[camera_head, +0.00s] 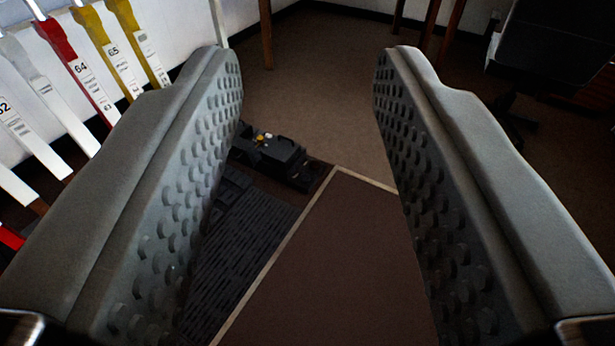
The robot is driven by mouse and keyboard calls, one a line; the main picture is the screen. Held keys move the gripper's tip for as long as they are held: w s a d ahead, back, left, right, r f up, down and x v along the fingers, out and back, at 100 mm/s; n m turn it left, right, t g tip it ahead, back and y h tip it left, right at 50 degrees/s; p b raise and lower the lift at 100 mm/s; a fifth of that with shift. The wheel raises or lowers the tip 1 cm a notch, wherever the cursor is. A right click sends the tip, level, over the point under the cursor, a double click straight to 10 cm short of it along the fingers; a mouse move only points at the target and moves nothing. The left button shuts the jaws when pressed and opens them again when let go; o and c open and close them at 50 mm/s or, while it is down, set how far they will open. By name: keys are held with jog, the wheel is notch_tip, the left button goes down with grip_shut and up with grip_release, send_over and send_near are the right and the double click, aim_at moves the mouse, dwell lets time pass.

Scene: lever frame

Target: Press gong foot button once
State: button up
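My gripper (308,66) is open and empty, its two grey studded fingers spread wide and reaching away from the camera. Beyond the left finger, low on the floor, is a black box-like unit (277,153) with small yellow and white parts on top. It may hold the gong foot button, but I cannot tell for sure at this size. The unit is well apart from the fingers, and its left side is partly hidden by the left finger. No other foot button can be made out.
Several numbered levers, including a red lever (72,70) and yellow ones, stand at the left. A dark ribbed floor plate (240,245) borders a brown mat (335,260) with a pale edge. A black chair (555,55) stands at upper right. Carpet (310,110) beyond is clear.

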grip_shut()
dwell(1.4)
